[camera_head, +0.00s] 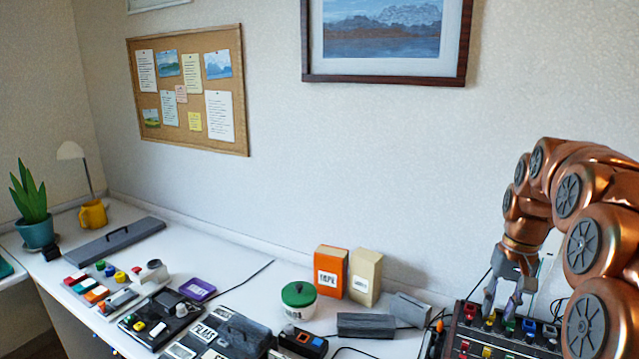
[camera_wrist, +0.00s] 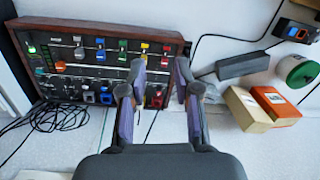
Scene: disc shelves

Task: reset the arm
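My copper-coloured arm (camera_head: 590,230) stands at the right of the head view, bent over the table. My gripper (camera_head: 503,305) points down over a dark control panel (camera_head: 477,328) with coloured knobs and switches. In the wrist view, the two purple-grey fingers of my gripper (camera_wrist: 158,75) are apart with nothing between them. They overlap the right part of the panel (camera_wrist: 105,28); I cannot tell whether they touch it.
Left of the panel are a grey block (camera_head: 366,325), an orange box (camera_head: 331,271), a cream box (camera_head: 365,277) and a green-lidded pot (camera_head: 299,300). Black cables (camera_wrist: 50,118) lie beside the panel. Above the table, the wall (camera_head: 270,170) leaves free room.

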